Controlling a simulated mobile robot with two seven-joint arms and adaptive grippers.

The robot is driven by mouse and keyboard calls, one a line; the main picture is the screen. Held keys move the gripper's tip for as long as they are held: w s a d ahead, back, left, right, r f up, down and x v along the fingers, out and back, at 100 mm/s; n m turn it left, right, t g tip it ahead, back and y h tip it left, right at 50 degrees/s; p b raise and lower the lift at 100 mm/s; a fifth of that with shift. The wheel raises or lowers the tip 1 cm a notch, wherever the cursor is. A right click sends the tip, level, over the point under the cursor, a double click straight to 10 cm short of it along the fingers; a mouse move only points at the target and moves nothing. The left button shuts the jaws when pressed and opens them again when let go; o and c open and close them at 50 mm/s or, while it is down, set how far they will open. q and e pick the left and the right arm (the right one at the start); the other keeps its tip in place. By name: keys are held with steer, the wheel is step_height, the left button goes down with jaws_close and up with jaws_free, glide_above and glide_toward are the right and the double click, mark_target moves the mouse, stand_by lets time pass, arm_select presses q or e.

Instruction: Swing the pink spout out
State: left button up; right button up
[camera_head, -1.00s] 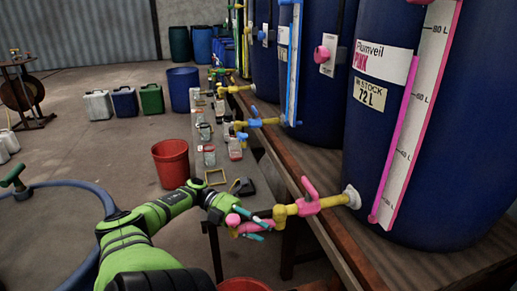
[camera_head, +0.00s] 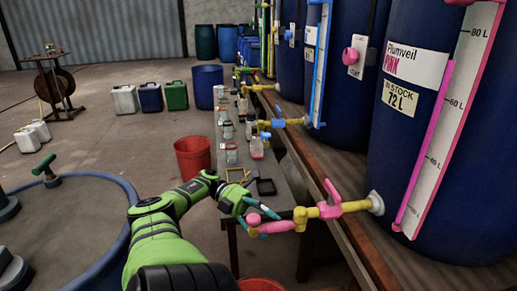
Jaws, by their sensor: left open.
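The pink spout (camera_head: 280,227) sticks out to the left from the yellow pipe elbow (camera_head: 300,217) of the Plumveil pink vat's tap, with a rounded pink end. The pink tap handle (camera_head: 332,192) stands up above the yellow pipe, which joins the blue vat (camera_head: 430,135). My left gripper (camera_head: 268,221) is open at the spout, its teal fingers on either side of it in the picture. I cannot tell whether the fingers touch the spout. My right gripper is not in view.
A low grey bench (camera_head: 277,199) with several jars runs along the vat shelf (camera_head: 350,240). A red bucket (camera_head: 262,285) is partly in view below the spout; another red bucket (camera_head: 193,157) stands on the floor. Other vats with taps stand farther back.

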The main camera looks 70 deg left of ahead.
arm_select(q)
steer(key=shift+v, duration=1.9)
